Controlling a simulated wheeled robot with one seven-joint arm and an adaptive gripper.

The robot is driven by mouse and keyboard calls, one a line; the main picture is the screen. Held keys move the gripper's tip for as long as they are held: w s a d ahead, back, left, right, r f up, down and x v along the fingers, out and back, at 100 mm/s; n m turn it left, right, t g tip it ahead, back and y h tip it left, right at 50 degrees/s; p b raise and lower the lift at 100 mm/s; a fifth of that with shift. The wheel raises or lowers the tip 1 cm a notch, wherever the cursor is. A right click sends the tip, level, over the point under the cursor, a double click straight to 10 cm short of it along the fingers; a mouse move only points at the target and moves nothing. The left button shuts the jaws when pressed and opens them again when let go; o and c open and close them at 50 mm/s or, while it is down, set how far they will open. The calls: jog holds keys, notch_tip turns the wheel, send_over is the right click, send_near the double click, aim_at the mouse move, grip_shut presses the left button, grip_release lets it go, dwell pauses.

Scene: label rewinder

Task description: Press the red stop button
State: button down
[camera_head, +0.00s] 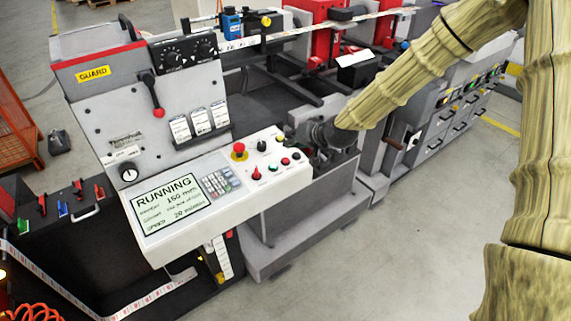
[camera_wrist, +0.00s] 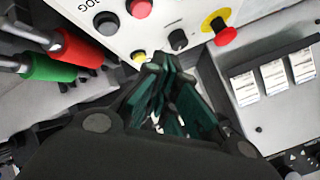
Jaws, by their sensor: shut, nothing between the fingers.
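The white control panel (camera_head: 285,183) has a screen reading RUNNING. A flat red button (camera_head: 285,161) sits toward its right end; a red button also shows at the top of the wrist view (camera_wrist: 140,8), beside a black one marked JOG. A separate red mushroom button on a yellow base (camera_head: 239,150) stands further left; it shows at the upper right of the wrist view (camera_wrist: 222,31). I cannot read which is labelled stop. My gripper (camera_head: 314,153) is shut and empty at the panel's right end. In the wrist view its fingertips (camera_wrist: 168,68) appear near a yellow button.
A black knob (camera_wrist: 177,40) and a yellow button (camera_wrist: 139,56) lie between the fingertips and the red buttons. A red-tipped lever (camera_head: 157,112) stands on the guard. Red and green grips (camera_wrist: 74,45) show at the wrist view's left. The floor in front is clear.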

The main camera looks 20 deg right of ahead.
aim_at(289, 161)
jog(key=shift+w+f+b, duration=0.15)
jog(key=shift+f+b, duration=0.4)
jog(key=shift+f, duration=0.5)
jog(key=shift+w+f+b, duration=0.15)
jog(key=shift+f+b, duration=0.35)
jog(key=shift+f, duration=0.5)
jog(key=shift+a+f, duration=0.1)
jog(key=shift+f, duration=0.35)
jog(key=shift+w+f+b, duration=0.1)
jog(key=shift+f+b, duration=0.35)
jog(key=shift+b, duration=0.1)
dwell(0.7)
jog(key=shift+r, duration=0.1)
jog(key=shift+r+p, duration=0.55)
jog(key=shift+r, duration=0.25)
jog(key=r+p, duration=0.1)
jog(key=r, duration=0.1)
jog(key=s+r+p, duration=0.1)
jog(key=r+p, duration=0.1)
jog(key=r, duration=0.1)
dwell(0.5)
